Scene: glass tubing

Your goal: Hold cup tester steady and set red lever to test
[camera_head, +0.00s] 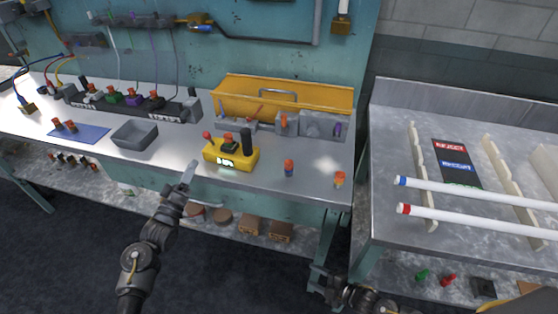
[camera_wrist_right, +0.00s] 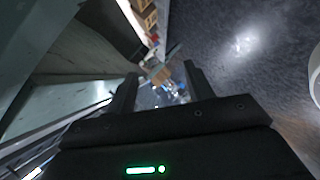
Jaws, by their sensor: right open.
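The cup tester is a yellow box (camera_head: 240,166) with a lit green display, standing upright near the front edge of the metal workbench. Its red lever (camera_head: 207,135) rises from the left side of its top. A black post and a small green and red part also stand on top. My left gripper (camera_head: 191,167) is at the bench's front edge, left of and in front of the tester, apart from it. Its fingers show edge-on, so their gap is hidden.
A grey bin (camera_head: 134,135) and a blue mat (camera_head: 80,134) lie left of the tester. An orange toolbox (camera_head: 255,100) stands behind it. Small cups (camera_head: 289,169) stand to its right. The right bench (camera_head: 395,150) holds white tubes (camera_head: 470,193) on racks.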

